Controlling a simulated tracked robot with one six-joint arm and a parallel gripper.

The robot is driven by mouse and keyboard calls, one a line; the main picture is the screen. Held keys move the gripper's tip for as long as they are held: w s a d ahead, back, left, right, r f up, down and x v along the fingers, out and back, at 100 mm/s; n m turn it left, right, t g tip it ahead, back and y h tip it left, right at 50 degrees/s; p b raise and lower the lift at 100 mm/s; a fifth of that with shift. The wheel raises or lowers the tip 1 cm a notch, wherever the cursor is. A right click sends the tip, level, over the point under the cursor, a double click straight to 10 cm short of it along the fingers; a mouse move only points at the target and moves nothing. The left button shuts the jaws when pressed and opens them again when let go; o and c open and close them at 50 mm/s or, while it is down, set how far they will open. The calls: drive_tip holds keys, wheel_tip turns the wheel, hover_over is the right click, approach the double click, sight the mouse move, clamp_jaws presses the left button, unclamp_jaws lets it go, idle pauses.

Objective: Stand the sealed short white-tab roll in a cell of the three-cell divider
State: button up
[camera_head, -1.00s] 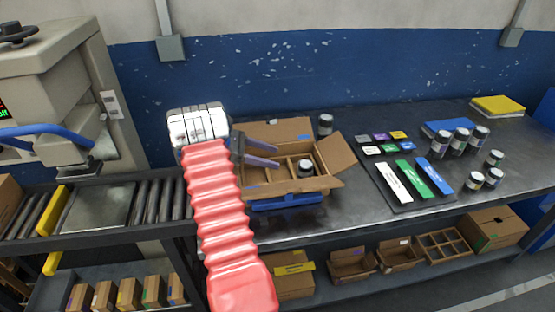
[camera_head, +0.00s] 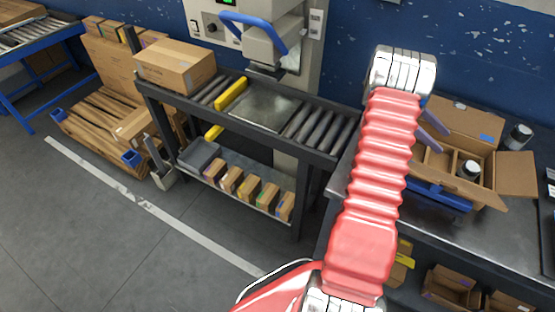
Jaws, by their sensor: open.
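The three-cell divider (camera_head: 484,199) is an open cardboard box with flaps spread, on the dark bench at the right. A short dark-topped roll with a pale side (camera_head: 469,170) stands upright in one of its cells. I cannot make out its tab colour or seal at this size. My gripper (camera_head: 444,142) is open, with two purple-grey fingers apart over the left part of the box. They are clear of the roll and hold nothing visible. My red arm hides the box's left edge and part of the gripper.
A similar roll (camera_head: 518,136) stands behind the box. A blue holder (camera_head: 440,196) sits under the box's front. A roller conveyor (camera_head: 318,130) with a sealing press (camera_head: 262,45) is left of my arm. Small cartons (camera_head: 250,189) line its lower shelf.

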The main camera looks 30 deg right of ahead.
drive_tip(key=w+a+r+t, duration=0.1)
drive_tip(key=w+a+r, duration=0.1)
drive_tip(key=a, duration=0.1)
drive_tip(key=w+a+r+t, duration=0.1)
drive_tip(key=w+a+r, duration=0.2)
drive_tip(key=a, duration=0.1)
drive_tip(key=w+a+r+m+t, duration=0.1)
drive_tip(key=w+a+r, duration=0.1)
drive_tip(key=a, duration=0.2)
drive_tip(key=shift+w+r+t, duration=0.25)
drive_tip(key=shift+w+t, duration=0.15)
drive_tip(key=w+a+r+m+t, duration=0.1)
drive_tip(key=w+a+r+t, duration=0.15)
drive_tip(key=a, duration=0.55)
drive_tip(key=w+a+r+t, duration=0.2)
drive_tip(key=a+r+t, duration=0.15)
drive_tip(key=a, duration=0.45)
drive_tip(key=s+a+r+m+t+y, duration=0.1)
drive_tip(key=s+a+t, duration=0.3)
drive_tip(key=a, duration=1.2)
drive_tip(key=s+a+r+m+t+y, duration=0.1)
drive_tip(key=s+a+r+t+y, duration=0.1)
drive_tip(key=a, duration=1.4)
drive_tip(key=shift+s+a+m+t+y, duration=0.3)
drive_tip(key=shift+s+a+t+y, duration=0.1)
drive_tip(key=shift+s+t+y, duration=0.7)
drive_tip(key=shift+w+r, duration=0.1)
drive_tip(key=shift+w, duration=0.15)
